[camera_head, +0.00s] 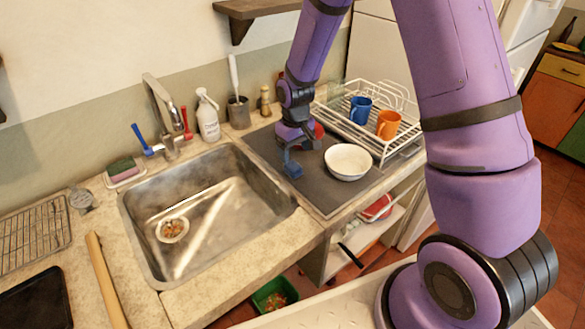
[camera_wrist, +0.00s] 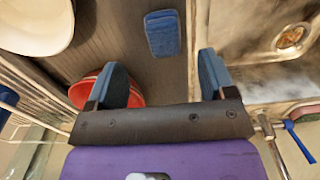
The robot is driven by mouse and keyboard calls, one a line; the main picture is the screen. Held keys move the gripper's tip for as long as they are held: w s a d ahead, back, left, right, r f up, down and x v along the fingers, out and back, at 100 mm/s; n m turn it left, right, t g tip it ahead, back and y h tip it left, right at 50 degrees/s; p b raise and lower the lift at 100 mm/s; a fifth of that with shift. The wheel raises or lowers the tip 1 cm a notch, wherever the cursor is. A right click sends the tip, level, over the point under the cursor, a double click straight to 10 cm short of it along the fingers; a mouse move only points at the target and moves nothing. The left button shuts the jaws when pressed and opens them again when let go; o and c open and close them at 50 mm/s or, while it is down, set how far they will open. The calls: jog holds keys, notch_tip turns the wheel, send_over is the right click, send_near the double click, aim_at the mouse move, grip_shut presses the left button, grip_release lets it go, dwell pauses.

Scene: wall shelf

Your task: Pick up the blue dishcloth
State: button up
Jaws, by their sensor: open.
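The blue dishcloth (camera_wrist: 162,33) lies flat on the dark grey mat beside the sink. In the wrist view it is at the top middle, ahead of my fingertips and apart from them. In the head view a small blue patch (camera_head: 293,170) at the mat's sink side appears to be the cloth, partly hidden by my gripper (camera_head: 297,150). My gripper is open and empty, its two blue fingers spread in the wrist view (camera_wrist: 160,68). It hangs over the mat, on the wall side of the cloth.
A white bowl (camera_head: 348,161) stands right of the cloth. A red bowl (camera_wrist: 80,93) is partly hidden by one finger. The wire dish rack (camera_head: 381,150) holds a blue mug (camera_head: 360,109) and an orange mug (camera_head: 388,124). The sink (camera_head: 205,211) is left of the mat.

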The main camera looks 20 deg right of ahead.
aim_at(293, 165)
jog(key=shift+w+a+f, duration=0.1)
jog(key=shift+a+f, duration=0.05)
jog(key=shift+f, duration=1.55)
jog(key=shift+a+f, duration=0.1)
jog(key=shift+f, duration=1.55)
jog(key=c, duration=1)
jog(key=shift+r, duration=0.1)
jog(key=shift+r, duration=0.35)
notch_tip(293, 165, up, 3)
jog(key=shift+r, duration=0.1)
jog(key=s+a, duration=0.2)
jog(key=s, duration=0.3)
jog(key=s+a, duration=0.1)
jog(key=s, duration=0.4)
jog(key=s+a+r, duration=0.1)
jog(key=s+a, duration=0.1)
jog(key=s, duration=0.3)
jog(key=shift+a, duration=0.3)
